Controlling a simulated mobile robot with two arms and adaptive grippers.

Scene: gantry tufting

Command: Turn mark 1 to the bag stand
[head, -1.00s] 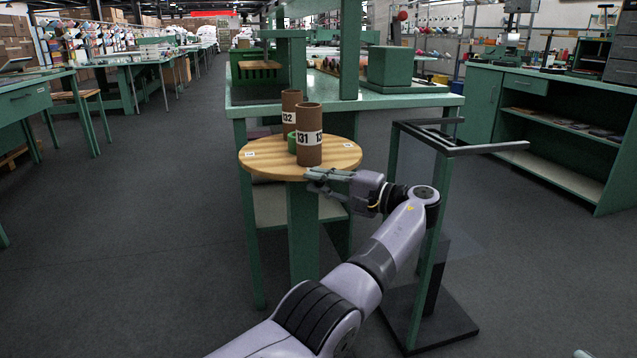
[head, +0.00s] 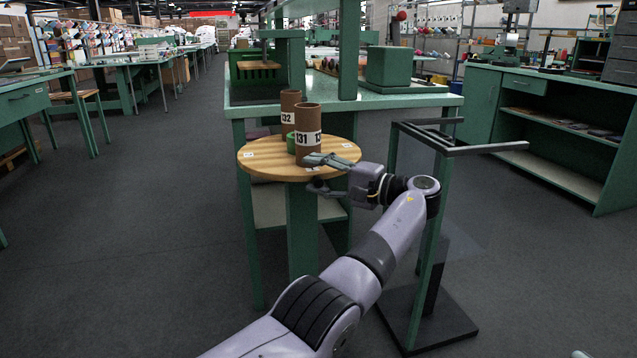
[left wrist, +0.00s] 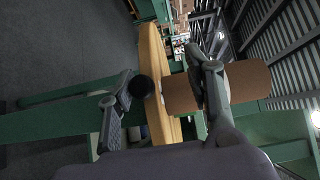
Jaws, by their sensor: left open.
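A round wooden turntable top (head: 262,167) sits on a green post; its rim also shows edge-on in the left wrist view (left wrist: 152,45). It bears small white labels, at the left (head: 250,154) and right (head: 347,145); their print is too small to read. Brown tubes 131 (head: 308,147) and 132 (head: 289,100) stand upright on it. My left gripper (head: 313,174) is open at the front right rim, one finger above the top and one below. A dark round knob (left wrist: 141,87) shows between its fingers. The bag stand (head: 480,149) is the green frame at right. My right gripper is out of view.
A green table (head: 415,100) with an upright frame stands close behind the turntable. A shelf unit (head: 560,175) stands at the far right. The bag stand's base plate (head: 450,325) lies beside my left arm. Floor to the left is clear.

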